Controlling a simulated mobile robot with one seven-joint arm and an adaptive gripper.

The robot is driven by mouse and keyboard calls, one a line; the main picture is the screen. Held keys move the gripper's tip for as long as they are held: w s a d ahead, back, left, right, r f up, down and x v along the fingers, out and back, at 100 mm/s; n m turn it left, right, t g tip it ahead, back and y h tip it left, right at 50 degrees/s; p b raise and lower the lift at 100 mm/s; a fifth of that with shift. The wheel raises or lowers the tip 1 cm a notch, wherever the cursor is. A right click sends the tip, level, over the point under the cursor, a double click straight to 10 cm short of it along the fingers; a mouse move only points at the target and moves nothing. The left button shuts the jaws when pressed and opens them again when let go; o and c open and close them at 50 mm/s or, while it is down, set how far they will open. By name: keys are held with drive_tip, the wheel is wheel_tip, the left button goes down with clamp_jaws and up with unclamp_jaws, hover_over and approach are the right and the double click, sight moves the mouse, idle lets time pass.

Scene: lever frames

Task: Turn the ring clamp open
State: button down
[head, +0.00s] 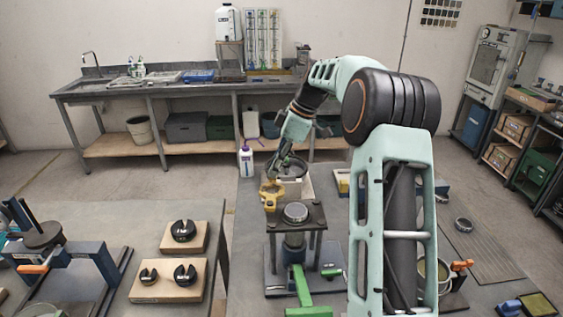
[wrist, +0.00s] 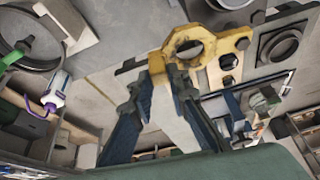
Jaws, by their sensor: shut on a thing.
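A yellow ring-shaped piece (head: 271,196) is at the tip of my gripper (head: 283,162) in the head view. In the wrist view the same yellow piece (wrist: 192,37) has an angular ring around a round hole and a bar with smaller holes on the right. My gripper (wrist: 167,72) is shut on this yellow piece, at its near edge. I cannot tell for sure whether it is the ring clamp itself or a tool. Just in front of it in the head view stands a fixture with a dark top plate (head: 315,222) and a round grey disc (head: 295,212) on it.
A green handle (head: 300,290) sticks out at the fixture's foot. Wooden blocks with black rings (head: 183,237) lie at the left. A long bench (head: 180,87) lines the back wall.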

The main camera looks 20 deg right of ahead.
drive_tip(key=shift+w+a+n+p, duration=0.15)
drive_tip(key=shift+a+n+p, duration=0.15)
drive_tip(key=shift+a+n, duration=0.25)
drive_tip(key=c, duration=1.8)
unclamp_jaws()
drive_tip(key=shift+c, duration=0.2)
drive_tip(key=v, duration=1.2)
drive_tip(key=shift+w, duration=0.2)
